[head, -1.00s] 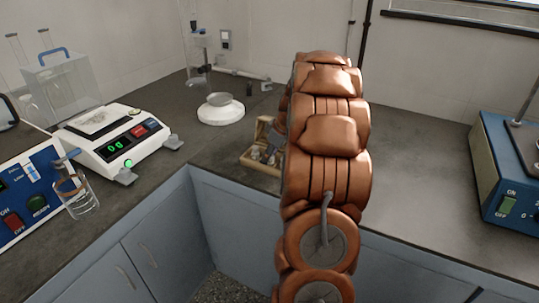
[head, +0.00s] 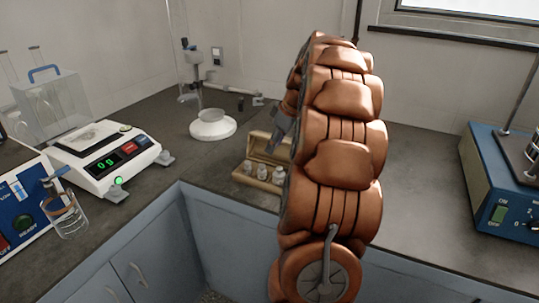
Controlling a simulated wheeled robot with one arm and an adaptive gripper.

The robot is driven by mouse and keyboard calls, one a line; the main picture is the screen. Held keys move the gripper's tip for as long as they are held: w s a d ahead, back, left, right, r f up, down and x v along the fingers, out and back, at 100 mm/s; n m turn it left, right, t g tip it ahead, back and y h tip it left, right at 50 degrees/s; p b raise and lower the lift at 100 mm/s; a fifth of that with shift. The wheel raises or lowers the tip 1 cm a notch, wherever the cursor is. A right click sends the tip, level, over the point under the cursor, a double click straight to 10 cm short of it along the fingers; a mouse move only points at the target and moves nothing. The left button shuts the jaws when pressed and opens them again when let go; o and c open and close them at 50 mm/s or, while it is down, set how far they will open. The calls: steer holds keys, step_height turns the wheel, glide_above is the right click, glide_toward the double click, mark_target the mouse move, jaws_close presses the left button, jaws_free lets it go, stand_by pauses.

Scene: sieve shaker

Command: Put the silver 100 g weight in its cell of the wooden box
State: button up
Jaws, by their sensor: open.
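The wooden box (head: 246,179) stands on the bench at the centre, left of my arm, with its lid (head: 268,147) raised at the back. Several silver weights show in its front part, among them a left one (head: 248,168), a middle one (head: 262,172) and a right one (head: 278,175). I cannot tell which is the 100 g weight. My gripper (head: 281,128) shows only in part, as grey pieces at the left edge of my arm, above the box's right side. It is open, and I see nothing held in it. My arm hides the box's right end.
A white round base with a dish (head: 212,127) stands behind the box to the left, near a stand. A balance (head: 105,160), a beaker (head: 68,218) and a blue device are at the left. A blue shaker base (head: 495,185) is at the right. Bench in front of the box is narrow.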

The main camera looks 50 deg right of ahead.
steer(key=shift+s+r, duration=0.1)
steer(key=shift+r, duration=0.05)
steer(key=shift+a, duration=0.1)
steer(key=s+a+f+g, duration=0.1)
steer(key=s+a, duration=0.1)
steer(key=a, duration=0.7)
steer(key=s+a+f+m+g+y, duration=0.1)
steer(key=s+a, duration=0.1)
steer(key=a, duration=0.8)
steer(key=s+a+f+g, duration=0.1)
steer(key=s+a+g, duration=0.15)
steer(key=a, duration=0.65)
steer(key=s+a+f, duration=0.2)
steer(key=s+a, duration=0.1)
steer(key=s, duration=0.3)
steer(key=s+a+f+m+g+h, duration=0.1)
steer(key=s+a, duration=0.3)
steer(key=s, duration=0.3)
steer(key=s+a+f+m+g+h, duration=0.1)
steer(key=s+a+f, duration=0.1)
steer(key=s, duration=0.5)
steer(key=shift+a+f, duration=0.3)
steer(key=shift+a, duration=0.45)
